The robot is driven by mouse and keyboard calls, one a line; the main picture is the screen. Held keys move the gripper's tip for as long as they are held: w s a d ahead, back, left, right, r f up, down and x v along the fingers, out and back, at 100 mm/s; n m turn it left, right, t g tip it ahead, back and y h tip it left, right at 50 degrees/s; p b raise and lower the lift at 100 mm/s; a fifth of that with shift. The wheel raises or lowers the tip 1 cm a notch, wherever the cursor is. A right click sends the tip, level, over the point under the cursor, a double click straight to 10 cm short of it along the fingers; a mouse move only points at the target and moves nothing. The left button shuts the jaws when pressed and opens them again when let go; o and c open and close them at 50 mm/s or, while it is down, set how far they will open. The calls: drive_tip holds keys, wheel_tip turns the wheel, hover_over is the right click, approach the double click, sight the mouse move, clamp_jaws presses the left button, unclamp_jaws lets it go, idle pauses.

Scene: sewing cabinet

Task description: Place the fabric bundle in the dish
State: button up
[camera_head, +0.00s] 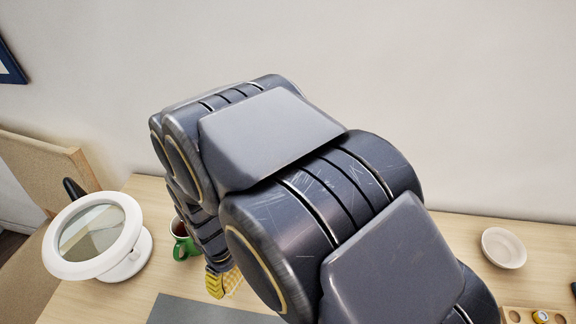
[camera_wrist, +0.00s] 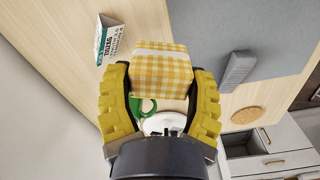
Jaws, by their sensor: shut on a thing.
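The fabric bundle (camera_wrist: 160,72), a folded yellow and white checked cloth with a pale band, is between the two yellow fingers of my gripper (camera_wrist: 161,84) in the wrist view. The fingers are shut on its sides. In the head view only a small part of the bundle (camera_head: 233,280) and a yellow finger of my gripper (camera_head: 215,283) show past my arm. A small round cream dish (camera_head: 503,247) stands on the table at the right of the head view, well apart from my gripper. The dish looks empty.
A white ring magnifier (camera_head: 128,258) is at the left, and a grey mat (camera_head: 190,312) lies in front. A wooden holder (camera_head: 515,315) is near the dish. The wrist view shows a box (camera_wrist: 108,40) and an open drawer (camera_wrist: 248,145).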

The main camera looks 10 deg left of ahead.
drive_tip(key=w+d+r+m, duration=0.1)
drive_tip(key=w+d+m, duration=0.3)
drive_tip(key=w+d, duration=0.65)
drive_tip(key=w+d+m, duration=0.4)
drive_tip(key=w+d, duration=0.2)
drive_tip(key=d, duration=0.9)
drive_tip(key=s+d+r+m, duration=0.1)
drive_tip(key=s+d+m, duration=0.2)
drive_tip(key=d, duration=1.1)
drive_tip(key=s+d+r+m, duration=0.1)
drive_tip(key=s+d+m, duration=0.2)
drive_tip(key=d, duration=1.1)
approach(499, 252)
drive_tip(key=shift+s+a+f, duration=0.15)
drive_tip(key=shift+s+a, duration=0.25)
drive_tip(key=shift+w+d+f, duration=0.3)
drive_tip(key=shift+w+f, duration=0.05)
drive_tip(key=shift+f, duration=1.9)
drive_tip(key=shift+f, duration=0.1)
